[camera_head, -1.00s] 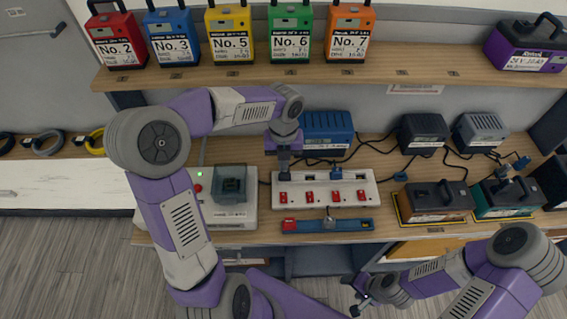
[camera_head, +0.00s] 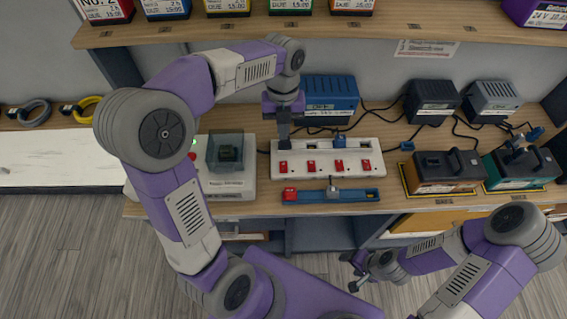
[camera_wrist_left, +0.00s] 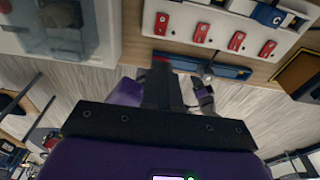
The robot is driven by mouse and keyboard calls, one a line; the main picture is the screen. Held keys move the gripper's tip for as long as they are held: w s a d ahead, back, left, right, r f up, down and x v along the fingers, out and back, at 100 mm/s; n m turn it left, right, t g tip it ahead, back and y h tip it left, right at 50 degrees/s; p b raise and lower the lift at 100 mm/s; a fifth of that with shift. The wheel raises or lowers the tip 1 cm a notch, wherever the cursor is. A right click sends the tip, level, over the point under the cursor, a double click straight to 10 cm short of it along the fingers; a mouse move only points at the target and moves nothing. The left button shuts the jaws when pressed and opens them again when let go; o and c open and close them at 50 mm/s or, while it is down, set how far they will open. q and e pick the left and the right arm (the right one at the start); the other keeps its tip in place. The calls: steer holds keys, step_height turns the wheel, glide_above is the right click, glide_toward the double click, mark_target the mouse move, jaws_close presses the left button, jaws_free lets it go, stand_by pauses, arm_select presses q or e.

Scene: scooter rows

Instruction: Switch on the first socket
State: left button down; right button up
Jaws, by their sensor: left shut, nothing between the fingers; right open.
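The white socket strip (camera_head: 326,177) lies on the bench with a row of several red switches. The leftmost red switch (camera_head: 283,168) is at its left end; it also shows in the left wrist view (camera_wrist_left: 162,24). A blue plug (camera_head: 340,141) sits in the strip further right. My left gripper (camera_head: 284,143) is shut and empty, pointing down over the strip's left end, just behind the leftmost switch; I cannot tell whether it touches the strip. The socket under it is hidden. My right gripper (camera_head: 358,272) is open and empty in front of the bench.
A blue bar with a red end (camera_head: 330,195) lies in front of the strip. A box with a clear cover (camera_head: 226,187) stands left. A blue charger (camera_head: 330,93) stands behind, dark chargers and cables to the right. A shelf with numbered batteries hangs above.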

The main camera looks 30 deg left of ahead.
mark_target(284, 170)
arm_select(q)
steer(key=shift+f, duration=0.1)
steer(key=f+b, duration=0.2)
steer(key=f, duration=0.2)
steer(key=s+f+b, duration=0.1)
steer(key=f, duration=0.4)
steer(key=f+b, duration=0.2)
steer(key=f, duration=0.2)
steer(key=shift+s+d+f+b, duration=0.25)
steer(key=shift+d+f+b, duration=0.05)
steer(key=shift+d+f, duration=0.1)
